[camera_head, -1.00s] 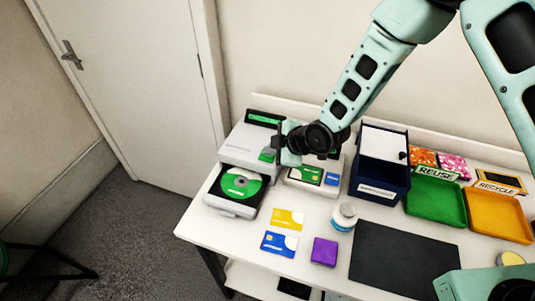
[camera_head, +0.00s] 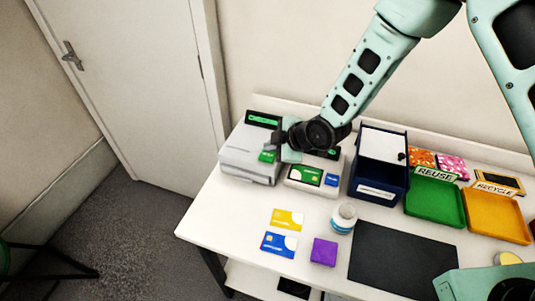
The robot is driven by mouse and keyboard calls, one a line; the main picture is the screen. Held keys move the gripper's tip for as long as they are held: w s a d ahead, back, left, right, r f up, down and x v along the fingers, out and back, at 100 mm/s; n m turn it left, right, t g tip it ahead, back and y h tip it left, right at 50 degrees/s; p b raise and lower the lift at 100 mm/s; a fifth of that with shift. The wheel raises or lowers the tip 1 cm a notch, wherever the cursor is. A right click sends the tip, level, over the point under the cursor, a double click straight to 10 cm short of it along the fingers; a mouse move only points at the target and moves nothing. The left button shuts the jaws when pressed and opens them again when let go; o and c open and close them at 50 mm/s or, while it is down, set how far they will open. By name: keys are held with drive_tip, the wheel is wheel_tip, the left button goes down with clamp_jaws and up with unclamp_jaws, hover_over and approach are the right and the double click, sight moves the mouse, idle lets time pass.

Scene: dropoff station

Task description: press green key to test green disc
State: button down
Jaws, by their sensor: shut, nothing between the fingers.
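The disc tester is a light grey box (camera_head: 246,166) at the back left of the table, with a dark display showing green (camera_head: 263,119) on top. Its green key (camera_head: 267,156) is on the top right of the box. My gripper (camera_head: 279,147) is shut and empty, right at the green key; whether it touches the key I cannot tell. The disc tray is closed and the green disc is not visible.
A card reader with a green card (camera_head: 306,175) stands just right of the tester. Further right are a dark blue box (camera_head: 381,180), a green tray (camera_head: 436,203) and an orange tray (camera_head: 497,217). A yellow card (camera_head: 285,219), blue card (camera_head: 278,244), purple block (camera_head: 323,251) and round container (camera_head: 343,219) lie in front.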

sight(271, 157)
drive_tip(key=shift+r+p, duration=1.35)
drive_tip(key=shift+r, duration=1.2)
